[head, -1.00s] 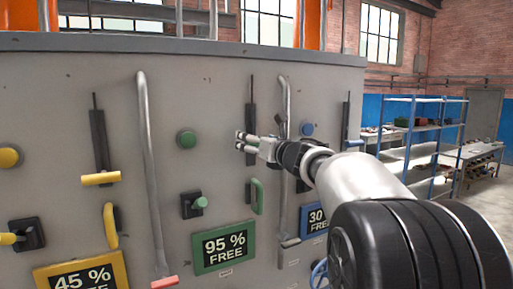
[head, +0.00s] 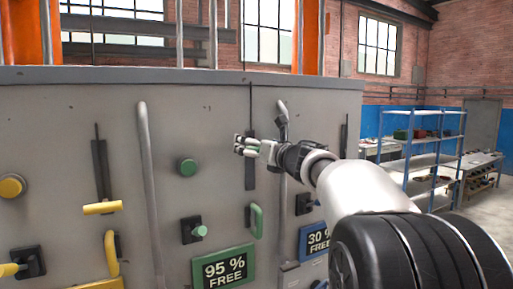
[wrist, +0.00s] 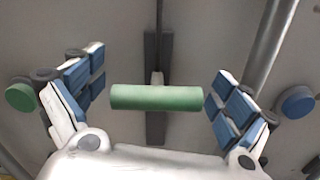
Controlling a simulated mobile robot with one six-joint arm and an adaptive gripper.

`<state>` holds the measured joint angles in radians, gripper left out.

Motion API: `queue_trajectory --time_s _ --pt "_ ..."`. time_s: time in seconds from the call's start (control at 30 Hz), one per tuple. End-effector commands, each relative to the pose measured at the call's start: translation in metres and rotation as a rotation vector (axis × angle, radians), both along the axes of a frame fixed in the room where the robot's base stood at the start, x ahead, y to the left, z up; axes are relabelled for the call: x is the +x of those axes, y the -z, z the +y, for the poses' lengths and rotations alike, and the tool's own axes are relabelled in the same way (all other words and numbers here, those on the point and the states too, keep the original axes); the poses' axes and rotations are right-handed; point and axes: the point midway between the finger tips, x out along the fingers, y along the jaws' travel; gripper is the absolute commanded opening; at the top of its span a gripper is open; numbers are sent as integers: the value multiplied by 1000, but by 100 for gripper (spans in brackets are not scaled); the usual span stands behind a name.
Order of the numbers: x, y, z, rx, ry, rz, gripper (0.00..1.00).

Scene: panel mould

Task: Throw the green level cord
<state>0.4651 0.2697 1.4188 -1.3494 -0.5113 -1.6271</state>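The green bar handle (wrist: 157,98) sits crosswise on a dark upright plate (wrist: 154,55) on the grey panel, with a thin dark cord or rod running up above it. In the wrist view my gripper (wrist: 157,100) is open, with one finger pad close beside each end of the bar. I see no firm grip on it, and contact is hard to tell. In the head view my gripper (head: 250,146) is in front of the green column's dark plate (head: 250,177) and mostly hides the bar.
A round green knob (head: 188,167), a green loop handle (head: 257,221) and a green "95 % FREE" sign (head: 223,267) are nearby. A yellow bar (head: 102,207) is further left. Grey upright pipes (head: 151,180) stand out from the panel. A blue knob (wrist: 296,102) is to the right.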

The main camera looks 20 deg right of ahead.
Motion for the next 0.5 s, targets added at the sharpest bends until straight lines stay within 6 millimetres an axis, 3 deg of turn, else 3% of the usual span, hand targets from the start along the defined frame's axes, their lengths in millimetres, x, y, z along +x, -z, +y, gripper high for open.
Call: queue_trajectory --time_s 0.37,0.5 --pt "0 2 0 2 -2 4 100" --pt "-11 2 -1 2 1 3 100"
